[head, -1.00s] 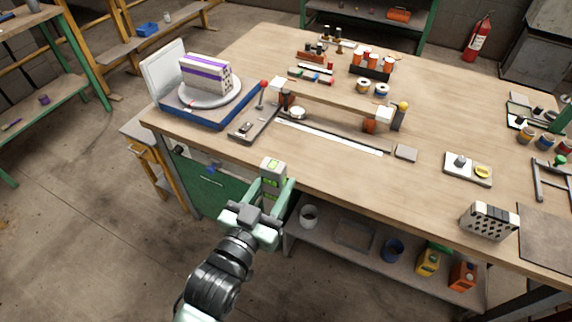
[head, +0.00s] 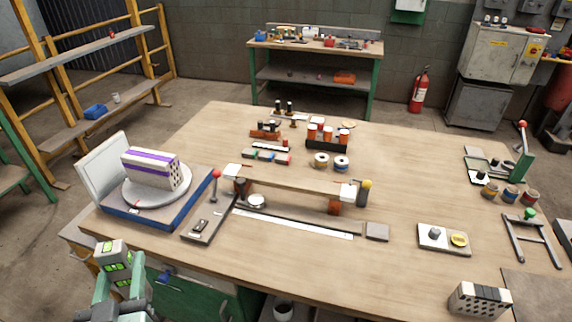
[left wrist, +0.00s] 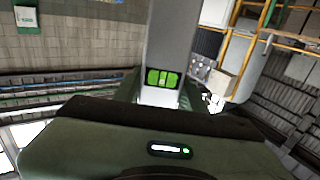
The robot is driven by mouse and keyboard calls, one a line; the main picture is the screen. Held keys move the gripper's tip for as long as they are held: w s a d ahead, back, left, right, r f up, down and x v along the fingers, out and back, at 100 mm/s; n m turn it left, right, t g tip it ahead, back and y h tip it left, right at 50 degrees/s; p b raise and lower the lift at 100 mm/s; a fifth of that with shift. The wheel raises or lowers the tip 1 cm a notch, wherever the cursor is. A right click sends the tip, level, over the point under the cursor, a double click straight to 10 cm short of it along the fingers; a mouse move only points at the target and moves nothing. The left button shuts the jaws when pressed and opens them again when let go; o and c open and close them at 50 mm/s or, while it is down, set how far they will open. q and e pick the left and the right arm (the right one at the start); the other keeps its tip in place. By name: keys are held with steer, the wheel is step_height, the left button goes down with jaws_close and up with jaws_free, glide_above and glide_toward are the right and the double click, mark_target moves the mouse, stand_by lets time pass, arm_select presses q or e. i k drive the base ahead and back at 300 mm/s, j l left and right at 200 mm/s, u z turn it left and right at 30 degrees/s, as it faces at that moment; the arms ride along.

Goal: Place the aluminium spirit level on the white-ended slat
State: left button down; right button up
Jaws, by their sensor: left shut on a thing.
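The aluminium spirit level (head: 113,256) is a silver-grey bar with green vials, at the lower left of the head view. My left gripper (head: 122,286) is shut on it and holds it in front of the table's left front edge. In the left wrist view the level (left wrist: 163,77) stands up between the fingers, with a green vial near the grip. The white-ended slat (head: 290,186) is a wooden strip with white blocks at both ends, raised across supports on the table. Its top looks bare. The level is apart from it. My right gripper is out of view.
A turntable on a blue base (head: 155,205) bears a hollow brick (head: 150,169) at the table's left. A red-knobbed lever (head: 215,188) and a yellow-knobbed post (head: 364,192) stand by the slat's ends. The front middle of the table (head: 290,262) is clear.

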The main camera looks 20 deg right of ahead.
mark_target(266, 175)
steer(key=i+z, duration=0.8)
steer(key=i, duration=0.15)
steer(key=z, duration=0.35)
